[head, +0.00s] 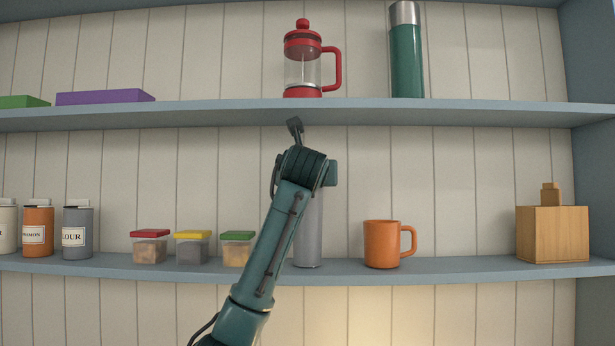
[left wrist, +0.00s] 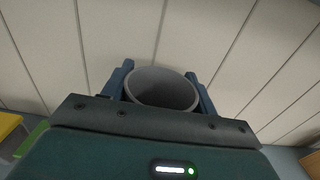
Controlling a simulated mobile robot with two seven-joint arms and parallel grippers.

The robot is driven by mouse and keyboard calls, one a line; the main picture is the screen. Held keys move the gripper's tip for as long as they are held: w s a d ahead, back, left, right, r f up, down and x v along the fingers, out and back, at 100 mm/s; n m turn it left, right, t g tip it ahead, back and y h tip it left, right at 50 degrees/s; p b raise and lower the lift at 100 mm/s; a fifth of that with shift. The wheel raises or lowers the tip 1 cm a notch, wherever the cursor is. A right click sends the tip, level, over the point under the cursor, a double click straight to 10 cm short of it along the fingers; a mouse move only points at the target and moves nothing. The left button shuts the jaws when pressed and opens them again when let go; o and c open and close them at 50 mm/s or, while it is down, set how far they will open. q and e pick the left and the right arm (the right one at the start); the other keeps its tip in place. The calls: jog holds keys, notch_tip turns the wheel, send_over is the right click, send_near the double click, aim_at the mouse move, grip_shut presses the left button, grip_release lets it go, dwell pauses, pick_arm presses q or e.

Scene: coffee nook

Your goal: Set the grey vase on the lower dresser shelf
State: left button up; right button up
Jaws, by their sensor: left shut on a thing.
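The grey vase (head: 309,235) is upright at the lower dresser shelf (head: 345,270), between the green-lidded jar and the orange mug. Its base appears level with the shelf top; I cannot tell for sure whether it touches. My left gripper (left wrist: 161,88) is shut on the vase near its top, one finger on each side of the round open rim in the left wrist view (left wrist: 163,72). In the head view my left arm hides the upper left part of the vase, and the fingers are mostly hidden. My right gripper is in neither view.
The orange mug (head: 381,245) stands right of the vase, and the green-lidded jar (head: 237,249) stands left of it. A wooden box (head: 552,234) is at the far right. The upper shelf (head: 200,114) carries a red French press (head: 303,60) above my arm. Shelf space between mug and box is clear.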

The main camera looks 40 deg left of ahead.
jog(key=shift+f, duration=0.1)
pick_arm(q)
jog(key=o, duration=1.5)
jog(key=shift+f, duration=0.15)
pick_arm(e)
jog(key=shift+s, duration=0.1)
pick_arm(q)
jog(key=shift+o, duration=0.2)
jog(key=b+v, duration=0.3)
jog(key=v, duration=0.9)
jog(key=shift+r+b, duration=0.2)
jog(key=shift+b, duration=0.2)
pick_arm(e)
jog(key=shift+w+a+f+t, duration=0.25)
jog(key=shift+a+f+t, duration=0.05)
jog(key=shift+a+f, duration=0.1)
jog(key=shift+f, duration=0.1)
